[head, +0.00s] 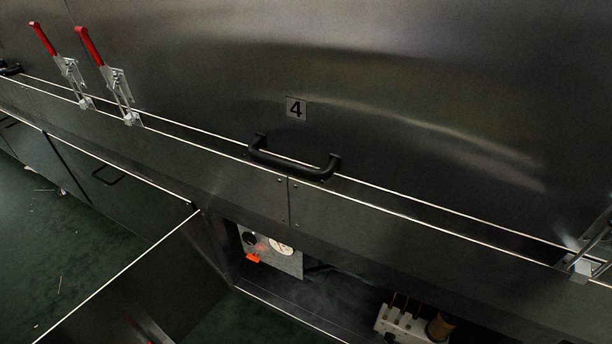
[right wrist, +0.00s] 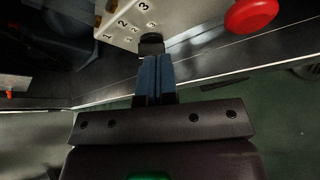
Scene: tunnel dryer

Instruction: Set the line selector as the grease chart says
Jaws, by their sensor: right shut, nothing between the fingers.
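In the right wrist view, my right gripper (right wrist: 156,60) is shut and empty, its blue fingers together. Its tips are at a small black part (right wrist: 151,43) on the lower edge of a cream block (right wrist: 160,14); I cannot tell whether they touch. The block carries printed numbers, with 1, 2 and 3 readable. A cream block (head: 400,326) with several fittings also shows at the bottom of the head view. A metal plate (head: 285,262) in the open lower bay bears a black knob (head: 249,238), a round white label and an orange tag. No grease chart is readable. My left gripper is not in view.
A steel panel marked 4 (head: 296,108) with a black handle (head: 290,165) spans the head view. Two red-handled clamps (head: 104,72) stand at left. A brown cylinder (head: 438,327) is beside the block. A red round button (right wrist: 250,14) is right of the fingers. Green floor lies lower left.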

